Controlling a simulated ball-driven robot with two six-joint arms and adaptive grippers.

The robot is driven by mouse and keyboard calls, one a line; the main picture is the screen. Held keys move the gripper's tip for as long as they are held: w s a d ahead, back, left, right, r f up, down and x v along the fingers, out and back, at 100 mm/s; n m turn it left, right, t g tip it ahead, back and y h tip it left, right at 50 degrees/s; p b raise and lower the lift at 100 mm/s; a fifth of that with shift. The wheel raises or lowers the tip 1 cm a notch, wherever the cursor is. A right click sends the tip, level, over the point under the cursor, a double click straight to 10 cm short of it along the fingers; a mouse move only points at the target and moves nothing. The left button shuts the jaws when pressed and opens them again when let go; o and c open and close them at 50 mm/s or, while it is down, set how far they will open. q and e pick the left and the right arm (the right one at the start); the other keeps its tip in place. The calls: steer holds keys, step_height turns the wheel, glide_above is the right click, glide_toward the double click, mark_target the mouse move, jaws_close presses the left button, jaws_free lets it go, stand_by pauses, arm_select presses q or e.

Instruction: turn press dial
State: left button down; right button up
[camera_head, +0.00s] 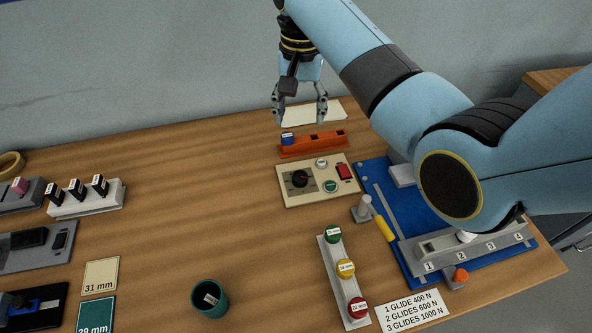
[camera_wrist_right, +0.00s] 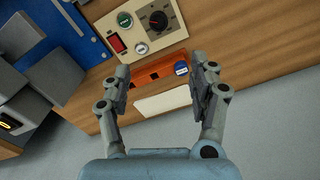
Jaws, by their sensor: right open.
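The press dial (camera_head: 299,178) is a round black knob on the left half of a cream control panel (camera_head: 318,193). The dial also shows in the right wrist view (camera_wrist_right: 157,22), ahead of the fingers. The panel also carries a white round button (camera_head: 321,163), a red rocker switch (camera_head: 344,171) and a green round button (camera_head: 330,186). My right gripper (camera_head: 300,119) is open and empty. It points down behind the panel, above the orange rack, apart from the dial. In the right wrist view its two fingers (camera_wrist_right: 160,80) are spread wide. My left gripper is not in view.
An orange rack (camera_head: 325,142) with a blue-capped piece (camera_head: 288,138) stands just behind the panel. A white card (camera_head: 314,112) lies behind it. The blue press base (camera_head: 385,205) is right of the panel, partly under my right arm.

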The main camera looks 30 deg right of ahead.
step_height(320, 180, down, 3)
steer(key=b, duration=0.8)
glide_toward(300, 176)
arm_select(q)
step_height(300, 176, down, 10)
steer(key=b, duration=0.1)
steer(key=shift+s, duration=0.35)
arm_select(e)
step_height(300, 176, down, 9)
steer(key=shift+f, duration=0.15)
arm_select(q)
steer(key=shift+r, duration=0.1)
arm_select(e)
steer(key=c, duration=1.1)
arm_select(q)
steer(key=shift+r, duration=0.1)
arm_select(e)
steer(key=shift+c, duration=0.2)
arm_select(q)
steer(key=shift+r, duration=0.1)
